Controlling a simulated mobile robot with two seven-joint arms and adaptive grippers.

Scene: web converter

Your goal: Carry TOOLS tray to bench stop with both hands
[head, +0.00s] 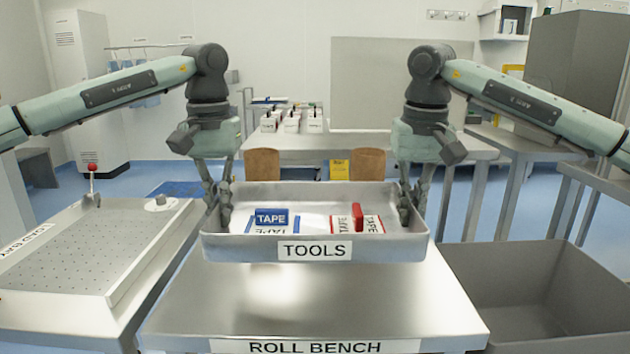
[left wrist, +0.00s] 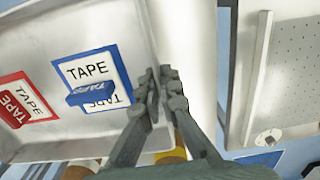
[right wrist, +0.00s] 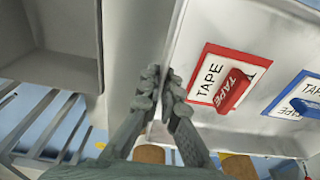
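The grey metal TOOLS tray (head: 383,247) is over the roll bench (head: 300,310) in the head view. It looks level and raised above the bench top. A blue tape block (head: 271,216) and a red tape block (head: 358,217) are in it, on matching outlined TAPE labels. My left gripper (head: 224,205) is shut on the tray's left side wall, one finger inside and one outside; the left wrist view shows the fingers (left wrist: 158,92) pinching the rim. My right gripper (head: 405,205) is shut on the right side wall, as the right wrist view shows (right wrist: 162,92).
A perforated-top bench (head: 80,255) with a red-knobbed lever (head: 92,172) stands at left. An open grey bin (head: 540,300) is at right. Behind the tray are two brown chair backs (head: 262,164) and a table with several white containers (head: 291,122). The bench's front top is clear.

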